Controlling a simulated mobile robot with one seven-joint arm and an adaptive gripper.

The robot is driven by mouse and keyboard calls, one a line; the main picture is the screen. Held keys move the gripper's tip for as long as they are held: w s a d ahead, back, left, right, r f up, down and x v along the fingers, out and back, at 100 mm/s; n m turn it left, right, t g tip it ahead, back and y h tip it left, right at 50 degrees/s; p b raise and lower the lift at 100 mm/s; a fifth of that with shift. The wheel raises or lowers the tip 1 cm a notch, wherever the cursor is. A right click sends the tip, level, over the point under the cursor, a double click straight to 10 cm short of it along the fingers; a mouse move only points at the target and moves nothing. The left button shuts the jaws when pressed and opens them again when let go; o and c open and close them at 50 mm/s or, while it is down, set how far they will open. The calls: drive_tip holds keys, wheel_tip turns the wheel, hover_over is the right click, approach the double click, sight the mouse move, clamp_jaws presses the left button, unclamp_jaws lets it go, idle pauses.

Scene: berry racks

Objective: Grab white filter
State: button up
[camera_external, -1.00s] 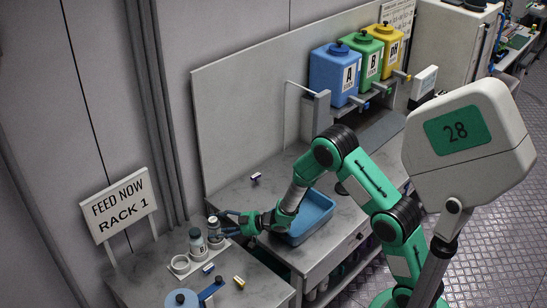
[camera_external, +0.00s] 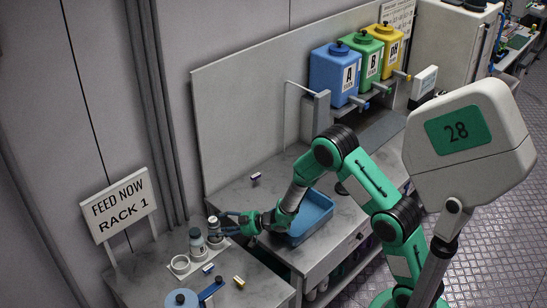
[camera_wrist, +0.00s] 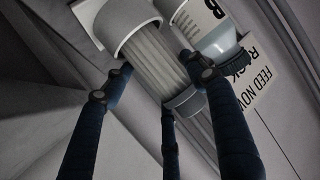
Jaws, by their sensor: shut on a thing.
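The white filter (camera_external: 214,232) is a pleated cylinder with a dark grey top. It stands upright at the right end of a small white tray, beside the bottle marked B. In the wrist view the filter (camera_wrist: 155,52) shows its pale ribs, a white collar at one end and a dark grey ring at the other. My gripper (camera_external: 222,215) reaches it from the right, high on its body. In the wrist view the dark fingers of my gripper (camera_wrist: 163,78) close around its ribs. Whether its base is lifted cannot be told.
Bottle B (camera_external: 197,244) stands close beside the filter, with an empty white ring (camera_external: 180,264) farther left. A blue tray (camera_external: 317,212) lies under my arm. The sign "FEED NOW RACK 1" (camera_external: 118,206) stands behind. Small cartridges lie in front.

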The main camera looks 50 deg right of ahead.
wheel_tip(320, 180, up, 10)
drive_tip(key=shift+p, duration=1.25)
